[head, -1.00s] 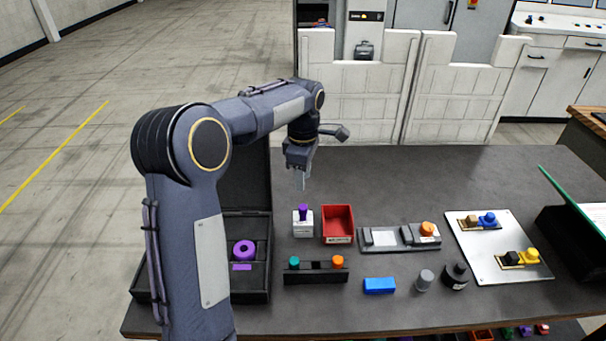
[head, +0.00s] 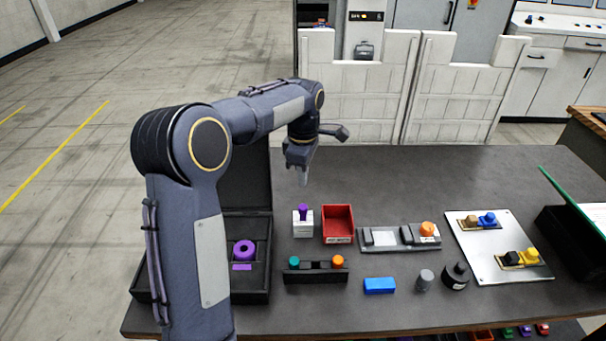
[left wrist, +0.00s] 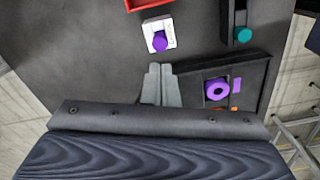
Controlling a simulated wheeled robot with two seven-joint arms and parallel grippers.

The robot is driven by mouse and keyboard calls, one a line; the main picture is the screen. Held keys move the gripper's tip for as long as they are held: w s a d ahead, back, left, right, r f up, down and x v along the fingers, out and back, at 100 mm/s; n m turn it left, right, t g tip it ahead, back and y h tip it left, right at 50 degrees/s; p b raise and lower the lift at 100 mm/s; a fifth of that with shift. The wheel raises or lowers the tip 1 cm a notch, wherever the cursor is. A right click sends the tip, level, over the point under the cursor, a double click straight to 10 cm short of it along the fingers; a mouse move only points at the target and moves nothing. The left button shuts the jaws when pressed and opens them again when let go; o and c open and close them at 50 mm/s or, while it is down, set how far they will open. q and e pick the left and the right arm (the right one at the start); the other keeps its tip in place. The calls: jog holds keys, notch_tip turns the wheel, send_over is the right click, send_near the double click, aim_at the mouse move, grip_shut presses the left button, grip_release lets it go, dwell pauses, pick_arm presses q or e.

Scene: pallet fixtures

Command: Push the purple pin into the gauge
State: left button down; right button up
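The purple pin (head: 303,210) stands upright in the top of a small white block, the gauge (head: 303,229), with its purple top sticking up above it. In the left wrist view the pin (left wrist: 160,41) shows from above on the white gauge (left wrist: 152,27). My left gripper (head: 304,183) hangs pointing down above and behind the gauge, apart from the pin. In the left wrist view its two fingers (left wrist: 161,68) lie side by side, with nothing seen between them. My right gripper is in neither view.
A red bin (head: 338,223) stands right beside the gauge. A black open case (head: 262,284) with a purple ring (head: 244,247) is to the left. A black rack (head: 316,275) with teal and orange pieces lies in front. The table behind the bin is clear.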

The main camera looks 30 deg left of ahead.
pick_arm(q)
jog(key=shift+f, duration=0.1)
dwell(0.4)
jog(key=b, duration=0.4)
send_over(303, 207)
jog(key=shift+w+f, duration=0.1)
jog(key=shift+f, duration=3.1)
jog(key=shift+f, duration=0.25)
jog(key=shift+f+b, duration=0.5)
jog(key=shift+f, duration=0.1)
notch_tip(303, 207, up, 8)
jog(key=p, duration=0.7)
